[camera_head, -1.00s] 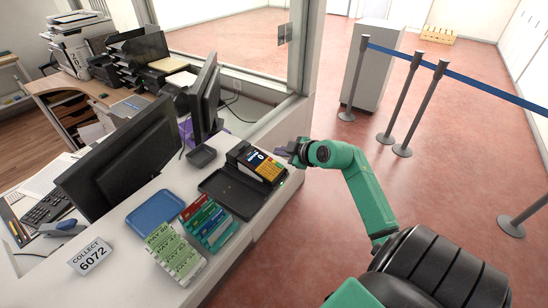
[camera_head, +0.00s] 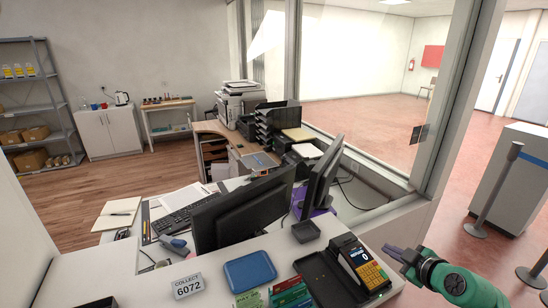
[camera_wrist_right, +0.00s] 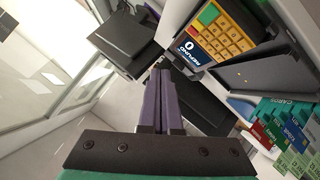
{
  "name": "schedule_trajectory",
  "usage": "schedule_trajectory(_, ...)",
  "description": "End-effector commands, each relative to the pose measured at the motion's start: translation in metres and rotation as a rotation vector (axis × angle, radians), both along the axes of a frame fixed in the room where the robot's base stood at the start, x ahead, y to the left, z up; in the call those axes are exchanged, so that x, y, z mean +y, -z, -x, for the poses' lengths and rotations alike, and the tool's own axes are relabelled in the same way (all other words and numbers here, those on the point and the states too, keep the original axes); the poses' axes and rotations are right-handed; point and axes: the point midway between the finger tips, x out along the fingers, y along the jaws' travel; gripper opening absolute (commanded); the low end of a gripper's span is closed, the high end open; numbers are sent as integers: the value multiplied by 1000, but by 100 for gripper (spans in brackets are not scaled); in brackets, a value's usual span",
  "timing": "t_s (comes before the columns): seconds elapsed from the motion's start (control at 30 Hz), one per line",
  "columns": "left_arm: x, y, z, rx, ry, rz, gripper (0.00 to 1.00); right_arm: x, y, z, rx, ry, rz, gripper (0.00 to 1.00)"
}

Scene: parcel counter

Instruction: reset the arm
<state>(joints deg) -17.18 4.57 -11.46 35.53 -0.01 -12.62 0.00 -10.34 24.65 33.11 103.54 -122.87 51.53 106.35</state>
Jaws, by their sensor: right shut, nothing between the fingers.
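My right gripper (camera_head: 398,254) shows at the lower right of the head view, on a green arm. Its purple-grey fingers are together and hold nothing. They point left toward the card terminal (camera_head: 361,264) and sit just right of it, apart from it in the picture. In the right wrist view the shut fingers (camera_wrist_right: 160,78) stand in the middle, with the terminal's yellow keypad and blue screen (camera_wrist_right: 190,54) to their upper right. The screen shows a 0. My left gripper is not in view.
The terminal stands by a black tray (camera_head: 317,272) on the white counter. A blue tray (camera_head: 250,270), a COLLECT 6072 sign (camera_head: 187,286) and coloured cards (camera_head: 288,291) are near. Monitors (camera_head: 240,212) and a window frame stand behind. Open floor lies right, with barrier posts (camera_head: 492,195).

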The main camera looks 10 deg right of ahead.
Motion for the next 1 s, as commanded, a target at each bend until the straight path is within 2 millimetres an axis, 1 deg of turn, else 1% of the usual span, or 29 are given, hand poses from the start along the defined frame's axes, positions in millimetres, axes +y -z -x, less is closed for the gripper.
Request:
schedule_trajectory(0.07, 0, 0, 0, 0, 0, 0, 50, 25, -29, -8, -151, -53, 1, 0)
schedule_trajectory(0.1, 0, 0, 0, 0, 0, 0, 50, 41, -54, -12, -273, -73, -2, 0)
schedule_trajectory(0.17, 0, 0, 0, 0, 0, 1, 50, 58, -98, -10, -482, -54, -23, 0)
schedule_trajectory(0.2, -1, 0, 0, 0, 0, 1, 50, 59, -124, -4, -602, 2, -49, 0)
schedule_trajectory(0.23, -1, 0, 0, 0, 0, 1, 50, 55, -139, 2, -670, 64, -73, 0)
schedule_trajectory(0.27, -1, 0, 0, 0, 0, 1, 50, 47, -148, 9, -720, 140, -100, 0)
schedule_trajectory(0.3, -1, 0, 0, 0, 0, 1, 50, 33, -151, 19, -747, 258, -135, 0)
schedule_trajectory(0.33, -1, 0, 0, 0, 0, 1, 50, 22, -146, 27, -738, 353, -165, 0)
schedule_trajectory(0.37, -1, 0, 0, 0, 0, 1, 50, 11, -135, 34, -704, 445, -194, 0)
schedule_trajectory(0.4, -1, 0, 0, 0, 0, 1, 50, 1, -111, 44, -618, 563, -231, 0)
schedule_trajectory(0.43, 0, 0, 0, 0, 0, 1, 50, -3, -88, 53, -528, 638, -255, 0)
schedule_trajectory(0.47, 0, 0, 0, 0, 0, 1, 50, -3, -63, 61, -424, 697, -279, 0)
schedule_trajectory(0.5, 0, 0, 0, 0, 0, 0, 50, 3, -32, 72, -287, 745, -298, 0)
schedule_trajectory(0.57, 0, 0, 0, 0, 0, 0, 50, 18, 6, 88, -101, 770, -319, 0)
schedule_trajectory(0.6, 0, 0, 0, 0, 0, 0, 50, 30, 26, 98, 9, 768, -328, 0)
schedule_trajectory(0.67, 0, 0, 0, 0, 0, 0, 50, 49, 52, 114, 157, 749, -337, 0)
schedule_trajectory(0.7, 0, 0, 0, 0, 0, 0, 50, 62, 65, 123, 246, 728, -343, 0)
schedule_trajectory(0.77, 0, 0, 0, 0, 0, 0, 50, 82, 82, 138, 369, 686, -348, 0)
schedule_trajectory(0.8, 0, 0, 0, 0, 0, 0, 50, 96, 92, 149, 446, 652, -351, 0)
schedule_trajectory(0.87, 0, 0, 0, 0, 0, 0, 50, 115, 104, 164, 555, 596, -356, 0)
schedule_trajectory(0.9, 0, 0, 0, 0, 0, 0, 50, 129, 110, 174, 622, 555, -356, 0)
schedule_trajectory(1.0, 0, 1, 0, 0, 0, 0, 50, 160, 123, 200, 779, 441, -356, 0)
